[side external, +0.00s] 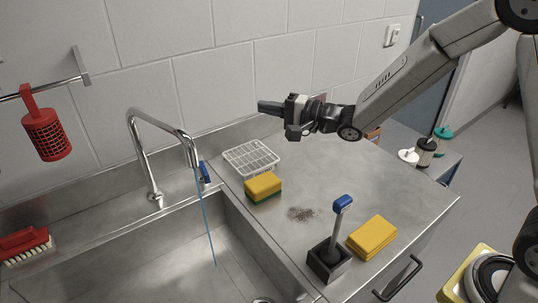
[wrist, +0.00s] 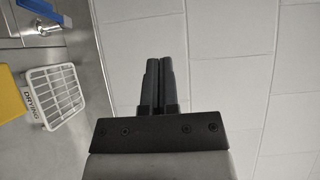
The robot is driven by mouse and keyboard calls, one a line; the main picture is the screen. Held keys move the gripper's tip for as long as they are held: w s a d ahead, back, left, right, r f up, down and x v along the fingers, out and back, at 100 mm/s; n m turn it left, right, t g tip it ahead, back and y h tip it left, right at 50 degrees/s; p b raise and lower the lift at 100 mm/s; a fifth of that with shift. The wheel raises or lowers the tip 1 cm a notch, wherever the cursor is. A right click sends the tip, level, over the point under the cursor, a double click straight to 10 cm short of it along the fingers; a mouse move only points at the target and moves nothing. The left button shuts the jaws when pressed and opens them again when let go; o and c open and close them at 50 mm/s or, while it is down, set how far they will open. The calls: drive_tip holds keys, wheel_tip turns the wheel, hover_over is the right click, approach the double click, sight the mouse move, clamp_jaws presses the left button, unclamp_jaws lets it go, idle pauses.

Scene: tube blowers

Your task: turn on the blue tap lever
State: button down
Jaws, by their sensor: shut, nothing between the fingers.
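A chrome tap (side external: 140,150) arches over the sink. A small blue part (side external: 205,172) sits beside the end of its spout. A thin blue stream (side external: 204,215) runs from the spout into the sink. A separate metal lever with a blue knob (side external: 343,203) stands nearly upright in a black box (side external: 329,262) on the counter. I cannot tell which blue part is the tap lever. My gripper (side external: 262,107) is shut and empty, raised above the back of the counter, apart from both. The wrist view shows its fingers (wrist: 158,82) together before the tiled wall.
A white wire rack (side external: 250,158) lies at the back of the counter, with a yellow-green sponge (side external: 263,187) in front. Yellow sponges (side external: 372,237) lie beside the black box. A red brush (side external: 25,245) and hanging red basket (side external: 47,135) are at left.

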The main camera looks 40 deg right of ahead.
sight(206, 169)
wheel_tip(206, 169, down, 20)
drive_tip(key=shift+r, duration=0.1)
idle(0.4)
drive_tip(key=shift+w, duration=0.1)
drive_tip(key=x, duration=0.9)
drive_tip(key=shift+w+a, duration=0.1)
drive_tip(key=shift+a, duration=0.05)
drive_tip(key=a, duration=0.1)
drive_tip(key=w+a, duration=0.1)
drive_tip(key=shift+a, duration=0.4)
drive_tip(key=shift+w+a, duration=0.1)
drive_tip(key=shift+a, duration=0.6)
